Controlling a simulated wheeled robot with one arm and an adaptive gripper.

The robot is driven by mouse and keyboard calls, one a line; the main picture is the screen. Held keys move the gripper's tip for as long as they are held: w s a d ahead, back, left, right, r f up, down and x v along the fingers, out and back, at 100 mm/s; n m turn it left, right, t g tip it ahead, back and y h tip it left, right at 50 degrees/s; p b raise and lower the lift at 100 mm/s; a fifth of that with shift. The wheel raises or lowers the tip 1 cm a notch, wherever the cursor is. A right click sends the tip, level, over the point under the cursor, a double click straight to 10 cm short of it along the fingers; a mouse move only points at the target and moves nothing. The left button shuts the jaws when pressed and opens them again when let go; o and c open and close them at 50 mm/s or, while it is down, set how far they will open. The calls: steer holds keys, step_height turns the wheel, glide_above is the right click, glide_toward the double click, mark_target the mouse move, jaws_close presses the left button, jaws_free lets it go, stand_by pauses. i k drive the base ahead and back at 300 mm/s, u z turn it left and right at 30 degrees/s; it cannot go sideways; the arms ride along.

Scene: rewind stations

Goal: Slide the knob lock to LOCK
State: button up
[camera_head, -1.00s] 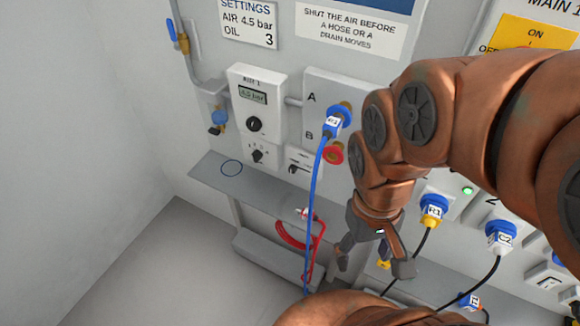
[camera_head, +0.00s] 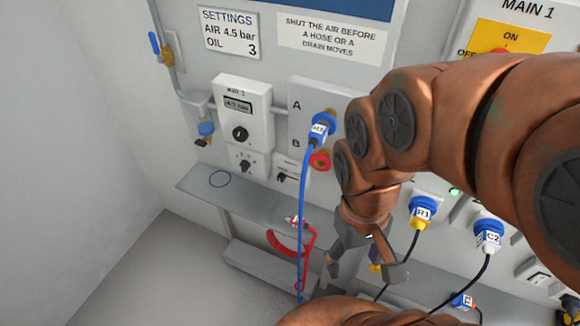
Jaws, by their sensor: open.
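A small white plate with a dark slider (camera_head: 282,177) sits on the wall panel, low and right of the AIR 1 unit; it looks like the knob lock, but its lettering is too small to read. Its setting cannot be told. The AIR 1 unit (camera_head: 260,110) has a lit display and a black round knob (camera_head: 240,134). A smaller dark knob (camera_head: 244,165) is on the plate below it. My gripper (camera_head: 364,268) points down, open and empty, lower right of the slider and apart from it.
A blue hose (camera_head: 302,215) hangs from port A, just right of the slider. A red capped port B (camera_head: 320,161) is near it. A grey shelf (camera_head: 195,182) runs below, with a red lockout piece (camera_head: 285,243) beneath. Black cables hang at right. Floor at left is clear.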

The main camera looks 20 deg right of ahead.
mark_target(281, 178)
steer(key=k, duration=1.2)
steer(key=u, duration=0.95)
steer(key=i, duration=0.7)
steer(key=u, duration=0.6)
